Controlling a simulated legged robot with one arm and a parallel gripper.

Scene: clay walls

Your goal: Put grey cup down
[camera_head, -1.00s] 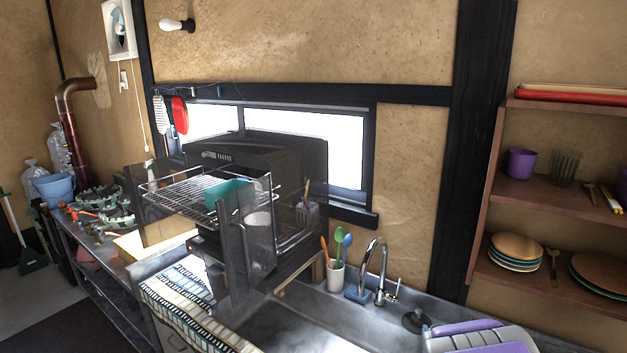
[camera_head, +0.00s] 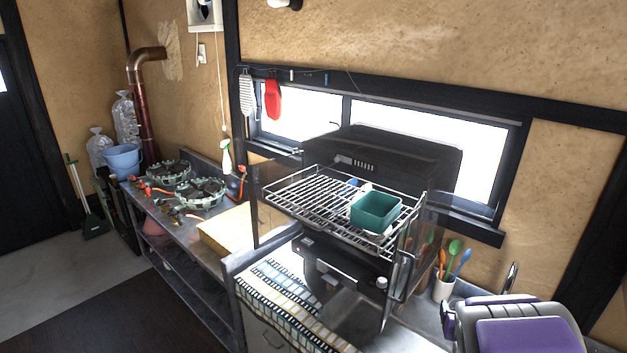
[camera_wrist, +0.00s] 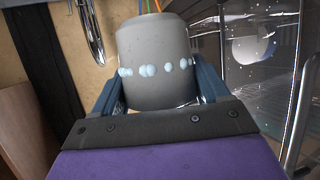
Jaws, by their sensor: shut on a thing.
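The grey cup (camera_wrist: 152,50) has a ring of pale blue dots and fills the upper middle of the wrist view. My gripper (camera_wrist: 160,88) is shut on it, with one blue finger at each side.
The left counter has green checkered burners (camera_head: 200,192) and a yellow board (camera_head: 228,228).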

